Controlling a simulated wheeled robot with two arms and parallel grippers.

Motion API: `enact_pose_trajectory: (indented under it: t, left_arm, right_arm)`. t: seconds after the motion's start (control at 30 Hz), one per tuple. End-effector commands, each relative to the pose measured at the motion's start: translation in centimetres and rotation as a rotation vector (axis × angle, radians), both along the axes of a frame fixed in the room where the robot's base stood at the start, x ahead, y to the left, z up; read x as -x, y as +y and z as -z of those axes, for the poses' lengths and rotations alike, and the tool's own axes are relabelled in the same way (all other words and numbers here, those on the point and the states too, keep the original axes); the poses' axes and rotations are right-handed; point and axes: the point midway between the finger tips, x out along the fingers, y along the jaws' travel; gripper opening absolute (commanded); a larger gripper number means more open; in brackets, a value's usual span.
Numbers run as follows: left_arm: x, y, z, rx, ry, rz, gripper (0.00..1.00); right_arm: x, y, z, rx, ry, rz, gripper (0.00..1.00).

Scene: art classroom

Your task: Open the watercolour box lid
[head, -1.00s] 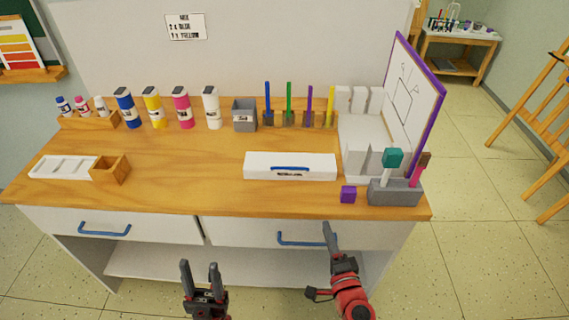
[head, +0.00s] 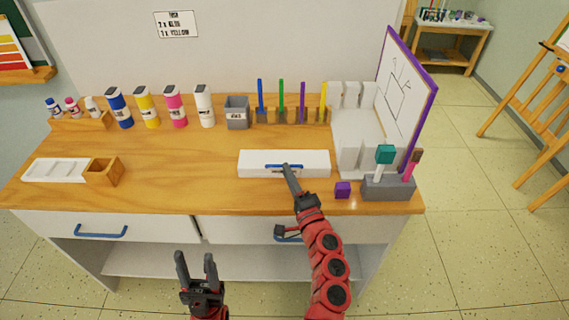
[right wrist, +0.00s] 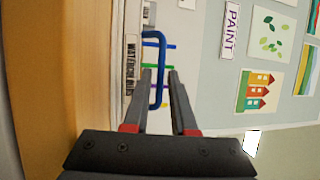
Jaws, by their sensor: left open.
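The watercolour box (head: 256,162) is a long white box on the table near its front edge, lid shut. A blue handle (head: 274,166) is on its front; in the right wrist view the handle (right wrist: 161,45) stands beside a printed label. My right gripper (head: 287,168) is at the handle. In the right wrist view its two fingers (right wrist: 160,72) are apart, with the handle's bar between their tips; I cannot tell whether they touch it. My left gripper (head: 196,260) is open and empty, low in front of the drawers.
A purple cube (head: 343,190) and a grey holder (head: 388,188) with tools sit right of the box. Paint bottles (head: 147,108), a grey cup (head: 237,113) and upright markers (head: 281,100) stand behind. A white palette (head: 55,170) and wooden cup (head: 103,172) are left; the wood between is clear.

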Motion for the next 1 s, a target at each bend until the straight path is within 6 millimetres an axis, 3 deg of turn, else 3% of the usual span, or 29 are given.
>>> enact_pose_trajectory:
  t: [0.2, 0.57, 0.6, 0.73, 1.0]
  left_arm:
    - [0.0, 0.0, -0.2, 0.0, 0.0, 0.0, 0.5]
    - [0.0, 0.0, -0.2, 0.0, 0.0, 0.0, 0.5]
    - [0.0, 0.0, -0.2, 0.0, 0.0, 0.0, 0.5]
    - [0.0, 0.0, -0.2, 0.0, 0.0, 0.0, 0.5]
    - [0.0, 0.0, -0.2, 0.0, 0.0, 0.0, 0.5]
  right_arm:
    - [-2.3, 1.0, -0.5, -0.001, -0.001, -0.001, 0.25]
    - [-2.9, 1.1, -0.5, 0.0, 0.001, 0.002, 0.25]
    - [-2.8, 1.1, -0.5, 0.0, 0.001, 0.002, 0.23]
    - [-2.8, 1.1, -0.5, 0.0, 0.001, 0.002, 0.0]
    - [-2.8, 1.1, -0.5, 0.0, 0.001, 0.002, 0.0]
